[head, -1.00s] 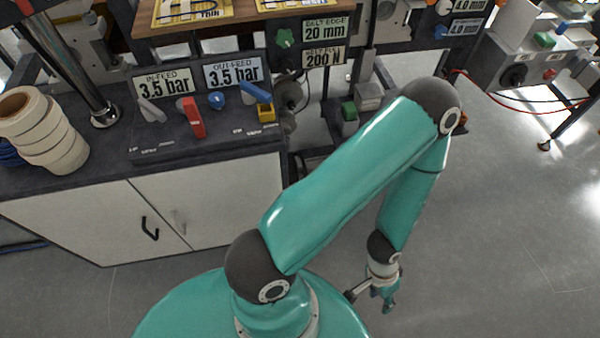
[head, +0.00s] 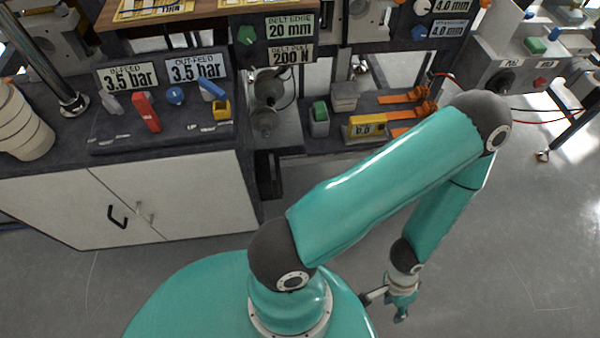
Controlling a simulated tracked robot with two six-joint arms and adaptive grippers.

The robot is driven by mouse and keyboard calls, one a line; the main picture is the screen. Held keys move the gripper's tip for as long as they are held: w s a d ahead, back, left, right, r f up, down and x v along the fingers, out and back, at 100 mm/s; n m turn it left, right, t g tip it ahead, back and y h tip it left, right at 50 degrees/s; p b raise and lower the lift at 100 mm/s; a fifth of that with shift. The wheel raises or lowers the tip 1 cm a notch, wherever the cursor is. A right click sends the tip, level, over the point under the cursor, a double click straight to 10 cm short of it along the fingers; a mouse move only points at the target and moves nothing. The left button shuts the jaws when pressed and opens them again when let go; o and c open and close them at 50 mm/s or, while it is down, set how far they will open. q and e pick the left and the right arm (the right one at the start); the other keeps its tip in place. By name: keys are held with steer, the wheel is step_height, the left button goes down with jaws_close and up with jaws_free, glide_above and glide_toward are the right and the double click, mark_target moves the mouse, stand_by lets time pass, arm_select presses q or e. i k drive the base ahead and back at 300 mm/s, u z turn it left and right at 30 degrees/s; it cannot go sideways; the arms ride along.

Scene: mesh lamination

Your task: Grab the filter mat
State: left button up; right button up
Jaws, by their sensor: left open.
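I cannot make out a filter mat in the head view. My left gripper (head: 402,308) hangs low at the right of centre, small and teal, below its wrist. It is open, with nothing visible in it, above the bare grey floor and apart from the bench. My teal arm crosses the middle of the view and hides part of the floor and bench behind it. My right gripper is not in view.
A bench with white cabinet doors (head: 180,200) stands at left, bearing white rolls (head: 22,125) and a control panel (head: 160,125). Orange clamps (head: 408,112) and a yellow gauge (head: 366,126) lie on a lower shelf. A grey control box (head: 508,75) is at right.

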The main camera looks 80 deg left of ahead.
mark_target(271, 159)
steer(key=z, duration=0.05)
steer(key=i, duration=1.4)
steer(key=u, duration=2.35)
steer(key=i, duration=0.25)
steer(key=u, duration=1.8)
steer(key=k, duration=0.55)
steer(key=u, duration=0.5)
steer(key=i, duration=1.6)
steer(key=z, duration=0.45)
